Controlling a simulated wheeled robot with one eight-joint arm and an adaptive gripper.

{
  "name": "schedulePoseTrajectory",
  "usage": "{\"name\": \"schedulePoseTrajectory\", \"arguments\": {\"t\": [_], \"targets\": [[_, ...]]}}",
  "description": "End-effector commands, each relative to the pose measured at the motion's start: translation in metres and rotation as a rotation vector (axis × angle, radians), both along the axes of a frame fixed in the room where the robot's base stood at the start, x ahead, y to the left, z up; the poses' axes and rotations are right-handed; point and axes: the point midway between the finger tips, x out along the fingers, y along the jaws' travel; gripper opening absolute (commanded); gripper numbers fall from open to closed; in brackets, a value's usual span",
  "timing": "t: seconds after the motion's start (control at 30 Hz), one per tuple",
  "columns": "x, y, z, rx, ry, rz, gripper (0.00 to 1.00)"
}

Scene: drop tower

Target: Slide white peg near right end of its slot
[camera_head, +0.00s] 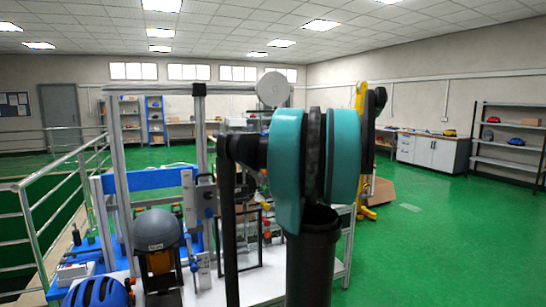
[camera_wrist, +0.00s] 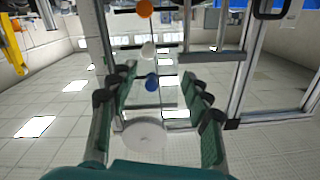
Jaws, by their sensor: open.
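In the wrist view, which looks upside down, the white peg (camera_wrist: 148,49) shows as a small round knob between an orange knob (camera_wrist: 145,9) and a blue knob (camera_wrist: 152,82). My gripper (camera_wrist: 157,77) is open. Its two green-padded fingers stand wide apart to the left and right of the knobs' line, with nothing held. The white peg appears beyond the fingertips, and I see no contact. In the head view my teal and black arm covers the middle, and the pegs and gripper cannot be made out there.
The metal tower frame (camera_head: 199,130) stands left of my arm. A grey helmeted head form (camera_head: 157,230) and a blue helmet (camera_head: 98,294) are at the lower left. A pale round disc (camera_head: 272,89) sits high near my arm. Green floor (camera_head: 440,240) at right is clear.

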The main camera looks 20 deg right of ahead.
Motion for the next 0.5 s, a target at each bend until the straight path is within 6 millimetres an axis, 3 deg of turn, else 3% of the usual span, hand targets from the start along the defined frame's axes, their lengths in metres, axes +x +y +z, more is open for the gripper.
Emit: {"name": "schedulePoseTrajectory", "arguments": {"t": [0.1, 0.27, 0.5], "targets": [[0.003, -0.018, 0.010, 0.000, -0.028, -0.031, 0.49], [0.017, -0.019, 0.012, 0.000, -0.031, -0.033, 0.49], [0.061, -0.016, 0.011, 0.000, -0.030, -0.030, 0.49]]}}
